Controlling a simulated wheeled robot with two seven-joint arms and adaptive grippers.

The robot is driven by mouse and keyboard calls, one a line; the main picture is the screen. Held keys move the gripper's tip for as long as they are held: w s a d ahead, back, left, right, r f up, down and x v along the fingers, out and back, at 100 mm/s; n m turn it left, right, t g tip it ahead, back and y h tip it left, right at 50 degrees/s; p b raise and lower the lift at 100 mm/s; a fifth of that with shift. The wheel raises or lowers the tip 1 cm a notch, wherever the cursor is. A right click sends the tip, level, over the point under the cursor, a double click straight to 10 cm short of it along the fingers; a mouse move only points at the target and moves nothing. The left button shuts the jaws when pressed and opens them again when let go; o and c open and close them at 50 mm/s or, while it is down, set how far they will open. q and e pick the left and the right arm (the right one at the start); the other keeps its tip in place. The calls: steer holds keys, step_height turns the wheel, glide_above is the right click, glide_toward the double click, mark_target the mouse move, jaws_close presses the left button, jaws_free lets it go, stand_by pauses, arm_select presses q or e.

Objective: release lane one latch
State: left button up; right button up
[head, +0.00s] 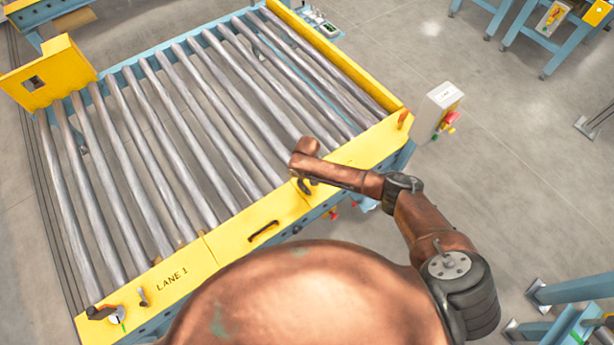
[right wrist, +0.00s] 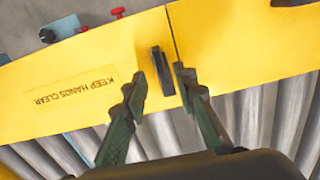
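The yellow front rail (head: 225,240) of a roller conveyor carries the words LANE 1 near its left end. A dark lever (head: 103,312) with a white and green mark sits at that end, with a small brown lever (head: 143,297) beside it. My right gripper (head: 303,186) is over the right half of the rail, far from those levers. In the right wrist view its fingers are open, one on each side of a black handle (right wrist: 162,70) on the yellow panel. I cannot tell whether they touch it. My left gripper is not in view.
Another black handle (head: 263,231) is on the rail, left of my right gripper. A control box (head: 438,110) with a red button stands right of the conveyor. Grey rollers (head: 170,130) lie behind the rail. A KEEP HANDS CLEAR label (right wrist: 75,92) is beside the gripped area.

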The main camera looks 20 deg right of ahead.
step_height(320, 180, up, 8)
stand_by(0.7)
